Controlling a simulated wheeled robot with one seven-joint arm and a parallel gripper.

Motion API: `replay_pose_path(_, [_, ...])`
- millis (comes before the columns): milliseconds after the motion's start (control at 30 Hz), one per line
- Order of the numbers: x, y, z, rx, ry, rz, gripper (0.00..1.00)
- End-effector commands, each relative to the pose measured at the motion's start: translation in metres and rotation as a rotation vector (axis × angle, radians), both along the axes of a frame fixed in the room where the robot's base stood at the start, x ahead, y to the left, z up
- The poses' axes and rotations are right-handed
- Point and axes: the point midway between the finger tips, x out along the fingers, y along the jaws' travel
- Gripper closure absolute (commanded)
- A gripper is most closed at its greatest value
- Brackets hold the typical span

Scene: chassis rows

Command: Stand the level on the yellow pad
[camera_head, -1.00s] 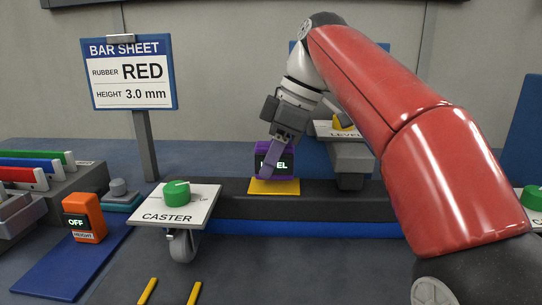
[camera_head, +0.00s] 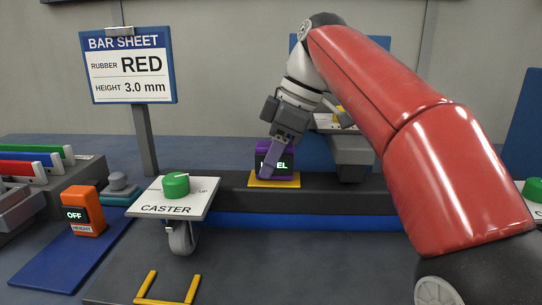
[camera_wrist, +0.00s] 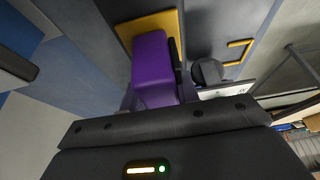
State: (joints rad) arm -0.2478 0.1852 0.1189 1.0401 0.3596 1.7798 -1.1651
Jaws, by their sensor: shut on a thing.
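The level (camera_head: 283,160) is a purple block with a dark display face, partly covered by a gripper finger in the head view. It stands upright at the yellow pad (camera_head: 262,184), which lies on the dark rail. I cannot tell whether its whole base touches the pad. My gripper (camera_head: 272,158) comes down from above and is shut on the level. In the wrist view the purple level (camera_wrist: 153,68) extends out beyond the gripper body, with the yellow pad (camera_wrist: 124,32) showing along its edge.
A caster plate (camera_head: 150,205) with a green knob (camera_head: 175,186) stands at the front left of the rail. An orange height gauge (camera_head: 84,212) reads OFF on a blue mat (camera_head: 50,265). The bar sheet sign (camera_head: 128,65) stands behind on a post. Yellow floor marks (camera_head: 165,300) lie in front.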

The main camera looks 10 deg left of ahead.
Motion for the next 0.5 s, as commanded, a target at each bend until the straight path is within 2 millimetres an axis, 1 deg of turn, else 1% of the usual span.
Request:
replay_pose_path(333, [-0.0002, -0.0001, -0.0038, -0.001, 0.002, 0.000, 1.00])
replay_pose_path(367, [-0.0001, -0.0001, -0.0039, -0.001, 0.003, 0.000, 0.67])
replay_pose_path(500, [0.0000, 0.0000, -0.0039, -0.001, 0.002, 0.000, 0.48])
